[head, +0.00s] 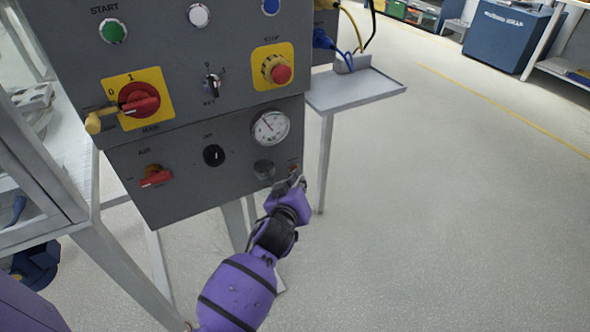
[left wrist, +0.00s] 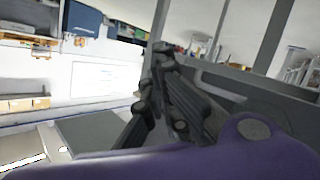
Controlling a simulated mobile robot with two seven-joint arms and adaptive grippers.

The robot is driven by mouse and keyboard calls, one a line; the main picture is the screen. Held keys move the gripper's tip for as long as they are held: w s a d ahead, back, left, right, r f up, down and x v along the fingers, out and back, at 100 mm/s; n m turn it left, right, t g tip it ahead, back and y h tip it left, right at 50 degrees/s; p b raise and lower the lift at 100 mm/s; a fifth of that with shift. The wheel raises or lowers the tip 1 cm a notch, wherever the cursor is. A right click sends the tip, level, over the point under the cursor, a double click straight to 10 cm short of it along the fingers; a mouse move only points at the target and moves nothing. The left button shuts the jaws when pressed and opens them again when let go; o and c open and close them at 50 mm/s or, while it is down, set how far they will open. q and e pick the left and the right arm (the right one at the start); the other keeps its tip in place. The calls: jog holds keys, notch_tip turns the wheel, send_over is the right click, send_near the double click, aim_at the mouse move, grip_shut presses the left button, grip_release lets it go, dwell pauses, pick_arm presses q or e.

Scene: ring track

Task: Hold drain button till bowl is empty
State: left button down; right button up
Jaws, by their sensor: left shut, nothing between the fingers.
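My left gripper (head: 297,182) reaches up to the lower right corner of the grey control panel (head: 190,190). Its fingers are shut with nothing between them. A small reddish spot, perhaps the drain button (head: 293,168), shows just above the fingertips; I cannot tell whether they touch it. A dark round part, possibly the bowl (head: 263,168), sits left of it below the pressure gauge (head: 270,128). Its contents cannot be made out. In the left wrist view the dark gripper fingers (left wrist: 165,85) point up beside a grey surface. My right gripper is not in view.
The panel also carries a red air valve (head: 155,176), a black knob (head: 214,155), a red main switch (head: 139,99) and a stop button (head: 278,70). A grey side shelf (head: 355,88) juts out at the right. The floor (head: 440,210) right of it is clear.

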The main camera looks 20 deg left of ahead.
pick_arm(q)
jog(key=shift+s, duration=0.1)
jog(key=shift+s+d, duration=0.45)
jog(key=shift+d, duration=0.2)
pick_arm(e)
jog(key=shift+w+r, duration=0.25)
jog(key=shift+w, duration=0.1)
pick_arm(q)
jog(key=shift+s+d+p, duration=0.3)
jog(key=shift+s+d, duration=0.5)
jog(key=shift+d, duration=0.2)
jog(key=shift+s+d+p, duration=0.3)
jog(key=shift+s+d, duration=0.45)
jog(key=shift+d, duration=0.2)
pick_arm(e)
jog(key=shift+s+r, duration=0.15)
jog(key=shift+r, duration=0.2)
